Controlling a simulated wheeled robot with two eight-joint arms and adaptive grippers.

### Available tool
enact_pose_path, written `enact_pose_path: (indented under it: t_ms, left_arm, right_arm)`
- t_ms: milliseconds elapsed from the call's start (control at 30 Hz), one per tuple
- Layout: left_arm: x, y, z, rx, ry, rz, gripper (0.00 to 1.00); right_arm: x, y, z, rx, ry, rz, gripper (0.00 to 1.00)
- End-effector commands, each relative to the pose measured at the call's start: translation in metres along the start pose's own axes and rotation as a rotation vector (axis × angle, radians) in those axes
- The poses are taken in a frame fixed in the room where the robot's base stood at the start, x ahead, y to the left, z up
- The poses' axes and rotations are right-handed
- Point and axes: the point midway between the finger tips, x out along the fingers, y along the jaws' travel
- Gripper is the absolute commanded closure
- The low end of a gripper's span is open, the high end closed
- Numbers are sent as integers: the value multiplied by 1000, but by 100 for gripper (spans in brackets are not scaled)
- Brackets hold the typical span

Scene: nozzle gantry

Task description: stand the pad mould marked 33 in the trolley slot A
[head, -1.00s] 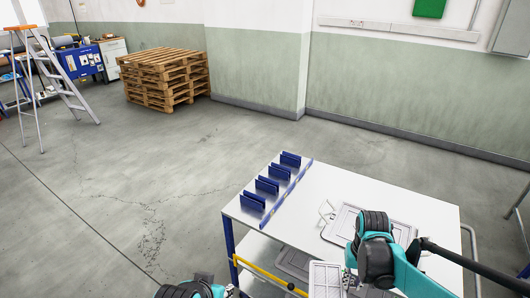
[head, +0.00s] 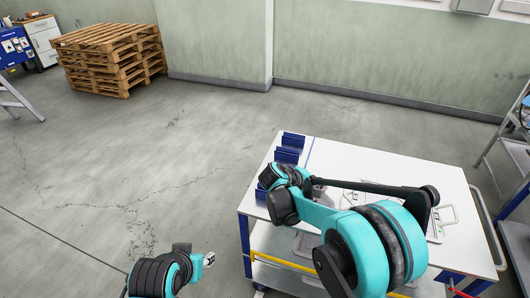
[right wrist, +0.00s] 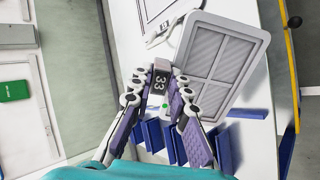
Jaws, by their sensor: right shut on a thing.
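The pad mould marked 33 (right wrist: 225,55) is a light grey framed panel with a ribbed face. Its dark tag reading 33 (right wrist: 160,82) sits at its handle end. My right gripper (right wrist: 158,88) is shut on that handle end in the right wrist view, and the mould appears held above the trolley. The trolley (head: 345,160) has a white top with blue slot plates (head: 287,155) along its left edge. They also show in the right wrist view (right wrist: 172,142). Slot letters are not legible. My right arm hides the mould and some plates in the head view. My left gripper (head: 208,259) shows only slightly, low on the left.
Other grey moulds with handles (head: 440,222) lie on the trolley top, partly behind my right arm. A lower shelf with a yellow rail (head: 285,261) is below. Wooden pallets (head: 110,57) stand at the back left. The floor left of the trolley is clear.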

Motion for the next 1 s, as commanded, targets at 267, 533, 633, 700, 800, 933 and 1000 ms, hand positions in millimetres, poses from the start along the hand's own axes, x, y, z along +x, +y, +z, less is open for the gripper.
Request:
enact_pose_path:
  t_ms: [267,533,633,700,800,933,1000]
  left_arm:
    - [2,0,2,0,0,0,60]
    - [3,0,2,0,0,0,60]
    - [4,0,3,0,0,0,60]
    - [6,0,4,0,0,0,60]
    - [9,0,6,0,0,0,60]
    - [14,0,10,0,0,0,60]
    - [17,0,12,0,0,0,60]
  right_arm:
    - [-83,15,-114,-188,426,498,100]
    - [-134,5,-158,-211,598,632,100]
    - [-137,3,-161,-212,610,641,100]
    - [-136,1,-161,-211,611,642,100]
    - [-131,-4,-160,-211,609,641,100]
    - [-125,-12,-160,-211,609,640,100]
    - [-122,-16,-160,-210,608,640,100]
